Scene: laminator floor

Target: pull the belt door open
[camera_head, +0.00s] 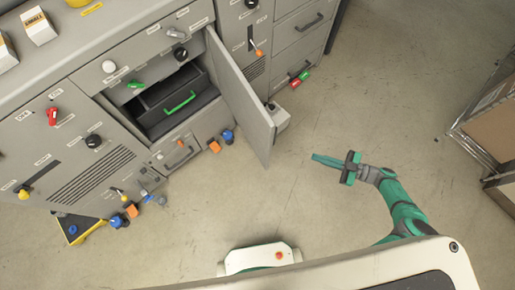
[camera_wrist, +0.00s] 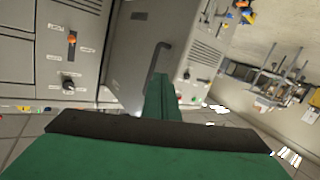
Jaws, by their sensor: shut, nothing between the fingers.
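A grey cabinet door (camera_head: 240,95) stands swung out from the cabinet front in the head view; I cannot read a label that names it. Behind it is an open compartment with a dark drawer (camera_head: 160,112) and a green handle (camera_head: 180,103). My green gripper (camera_head: 322,159) is shut and empty, to the right of the door's free edge and apart from it. In the wrist view my gripper (camera_wrist: 162,90) points at a grey panel (camera_wrist: 130,55) with a dark bar handle (camera_wrist: 158,58). The fingers partly overlap the handle's lower end there; contact is not clear.
Grey cabinets with knobs and switches line the back and left. A small grey box (camera_head: 280,121) is beside the door's far side. Several small coloured parts and a yellow-edged tray (camera_head: 76,232) lie at lower left. A rack (camera_head: 488,115) stands at right. The floor between is clear.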

